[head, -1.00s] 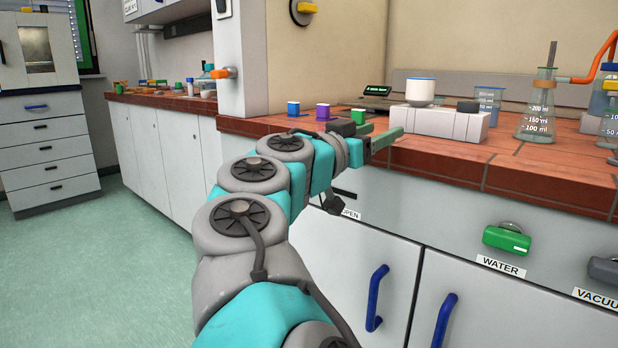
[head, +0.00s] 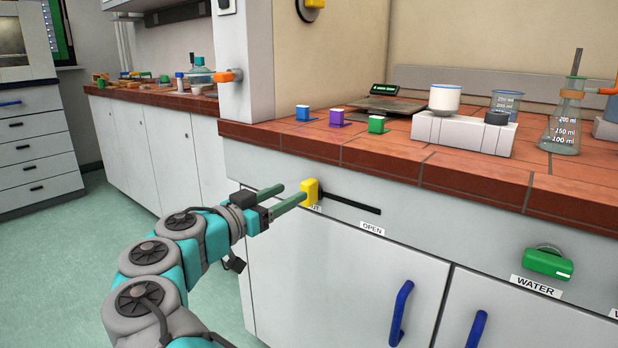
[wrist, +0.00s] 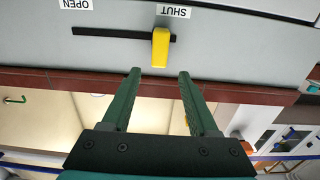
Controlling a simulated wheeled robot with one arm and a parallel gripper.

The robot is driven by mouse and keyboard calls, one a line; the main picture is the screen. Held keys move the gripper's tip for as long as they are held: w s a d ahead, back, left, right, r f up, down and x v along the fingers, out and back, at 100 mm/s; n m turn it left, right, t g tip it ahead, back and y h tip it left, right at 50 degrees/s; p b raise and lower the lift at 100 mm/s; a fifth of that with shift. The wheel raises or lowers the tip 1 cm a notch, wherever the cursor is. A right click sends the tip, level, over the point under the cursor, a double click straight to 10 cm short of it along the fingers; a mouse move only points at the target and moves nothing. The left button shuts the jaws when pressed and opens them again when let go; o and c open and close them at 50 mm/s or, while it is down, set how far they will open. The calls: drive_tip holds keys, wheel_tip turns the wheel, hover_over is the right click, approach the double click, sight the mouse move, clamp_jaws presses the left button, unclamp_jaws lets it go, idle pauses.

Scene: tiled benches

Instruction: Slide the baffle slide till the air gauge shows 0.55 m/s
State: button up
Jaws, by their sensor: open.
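The baffle slide is a yellow knob (head: 311,192) at the left end of a dark slot (head: 350,203) in the bench front. An OPEN label (head: 372,229) is under the slot's right end. In the wrist view, which is upside down, the yellow knob (wrist: 161,47) is beside the SHUT label (wrist: 174,12). My gripper (head: 287,194) is open, its green fingers pointing at the knob. In the wrist view the fingertips (wrist: 160,73) are apart, just short of the knob and one to each side of it. No air gauge reading can be made out.
Blue, purple and green blocks (head: 337,117) stand on the tiled bench top (head: 400,150) above. A scale, a white hotplate (head: 462,135) and glassware are further right. A green WATER handle (head: 548,262) and blue door handles (head: 401,311) stick out from the bench front.

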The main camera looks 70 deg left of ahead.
sight(304, 186)
drive_tip(key=p+x, duration=0.1)
drive_tip(key=x, duration=0.6)
drive_tip(key=shift+w+f, duration=0.1)
drive_tip(key=shift+w, duration=0.15)
drive_tip(key=shift+c, duration=0.3)
clamp_jaws()
idle(0.9)
